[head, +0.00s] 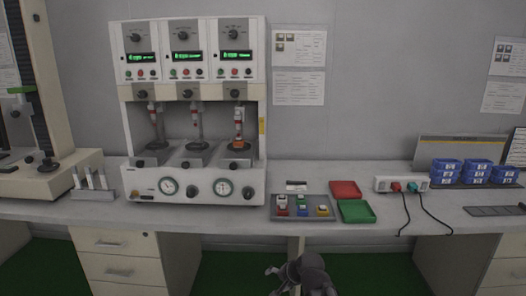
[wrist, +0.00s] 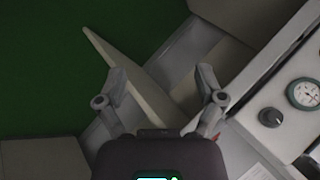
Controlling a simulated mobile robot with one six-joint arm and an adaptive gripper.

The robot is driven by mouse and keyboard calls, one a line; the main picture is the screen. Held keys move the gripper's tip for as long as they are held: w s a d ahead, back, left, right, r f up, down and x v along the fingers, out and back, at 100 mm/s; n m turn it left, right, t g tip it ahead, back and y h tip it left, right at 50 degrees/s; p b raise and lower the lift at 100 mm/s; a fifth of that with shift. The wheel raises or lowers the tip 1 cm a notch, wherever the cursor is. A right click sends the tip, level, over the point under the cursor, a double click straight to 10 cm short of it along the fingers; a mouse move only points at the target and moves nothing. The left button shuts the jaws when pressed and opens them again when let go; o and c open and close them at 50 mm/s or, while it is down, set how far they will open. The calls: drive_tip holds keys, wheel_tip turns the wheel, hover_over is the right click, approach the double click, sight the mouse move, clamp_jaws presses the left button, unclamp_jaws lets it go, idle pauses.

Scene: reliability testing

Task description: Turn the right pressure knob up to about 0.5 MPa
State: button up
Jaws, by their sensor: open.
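The white test machine (head: 190,100) stands on the bench at left in the head view. Its lower front panel carries two round gauges and dark knobs. The right pressure knob (head: 248,192) is just right of the right gauge (head: 222,187); the needle is too small to read. In the wrist view, a black knob (wrist: 270,117) and a gauge (wrist: 303,93) show at the right edge; I cannot tell for sure which pair this is. My gripper (wrist: 160,80) is open and empty, its fingers apart, away from the knob. My arm shows at the bottom middle of the head view.
Right of the machine, a grey tray (head: 304,214) holds small coloured parts, with a red tray (head: 346,190) and a green tray (head: 356,211) beside it. A power strip (head: 402,184) with cables and blue bins (head: 446,172) stand farther right.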

drive_tip(key=s+d+f+n+g+h, duration=0.3)
drive_tip(key=s+d+n+g+h, duration=0.25)
drive_tip(key=s+d, duration=0.65)
wheel_tip(320, 180, up, 25)
drive_tip(key=p, duration=2.5)
drive_tip(key=shift+w+d+f+n+p, duration=0.2)
drive_tip(key=shift+w+d+n+p, duration=0.15)
drive_tip(key=shift+w+d, duration=0.1)
idle(0.9)
